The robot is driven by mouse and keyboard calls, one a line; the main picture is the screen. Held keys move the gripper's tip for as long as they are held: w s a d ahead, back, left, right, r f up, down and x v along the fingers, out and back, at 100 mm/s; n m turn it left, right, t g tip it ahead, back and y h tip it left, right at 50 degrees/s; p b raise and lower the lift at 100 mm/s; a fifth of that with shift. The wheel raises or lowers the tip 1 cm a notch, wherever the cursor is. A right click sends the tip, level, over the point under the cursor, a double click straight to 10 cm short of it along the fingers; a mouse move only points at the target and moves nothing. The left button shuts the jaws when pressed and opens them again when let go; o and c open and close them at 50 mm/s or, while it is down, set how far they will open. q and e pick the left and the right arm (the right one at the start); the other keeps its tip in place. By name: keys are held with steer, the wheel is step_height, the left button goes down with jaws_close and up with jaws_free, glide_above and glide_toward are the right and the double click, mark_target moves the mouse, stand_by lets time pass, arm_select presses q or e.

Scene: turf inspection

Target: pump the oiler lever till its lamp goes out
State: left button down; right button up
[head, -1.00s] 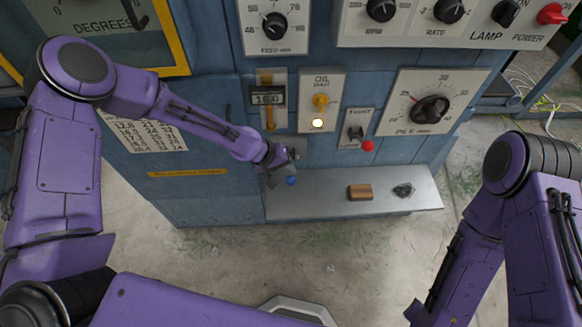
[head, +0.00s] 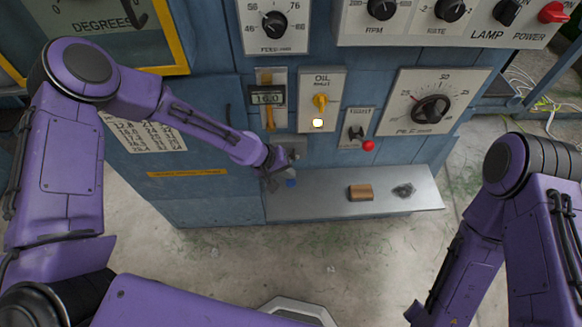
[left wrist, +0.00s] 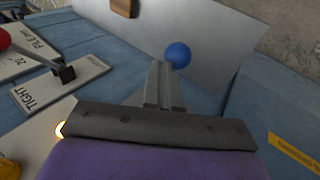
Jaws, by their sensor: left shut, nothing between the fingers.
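The lamp's glow (left wrist: 62,129) also shows at the left in the left wrist view. A blue ball (head: 291,183) is just right of my left gripper (head: 272,184) in the head view. In the left wrist view the ball (left wrist: 178,55) shows just beyond the shut fingertips (left wrist: 161,68). What the ball is fixed to is hidden, and contact cannot be told. My left gripper is shut and empty. My right gripper is out of view.
A metal shelf (head: 330,204) juts out below the panels, with a brown block (head: 360,192) and a dark tangled clump (head: 403,190) on it. A tight switch (head: 356,131) and a red knob (head: 368,146) are right of the oil panel.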

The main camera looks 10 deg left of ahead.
arm_select(q)
steer(key=shift+s+d+f+b, duration=0.1)
steer(key=shift+s+f+b, duration=0.15)
steer(key=shift+f, duration=0.25)
steer(key=shift+s+f+b, duration=0.15)
steer(key=shift+s+f, duration=0.1)
steer(key=shift+f, duration=0.25)
stand_by(0.7)
stand_by(0.5)
steer(key=shift+w+r+p, duration=0.2)
steer(key=shift+r+p, duration=0.2)
steer(key=shift+r, duration=0.2)
steer(key=shift+w+r+p, duration=0.15)
steer(key=shift+r+p, duration=0.25)
steer(key=shift+r, duration=0.15)
steer(key=shift+w+a+r+p, duration=0.15)
steer(key=shift+w+r+p, duration=0.25)
steer(key=shift+r+p, duration=0.3)
steer(key=shift+w+a+r+p, duration=0.15)
steer(key=shift+w+r+p, duration=0.3)
steer(key=shift+r, duration=0.4)
steer(key=shift+w+a+r+p, duration=0.15)
steer(key=shift+w+r+p, duration=0.25)
steer(key=shift+r+p, duration=0.3)
steer(key=shift+r, duration=0.2)
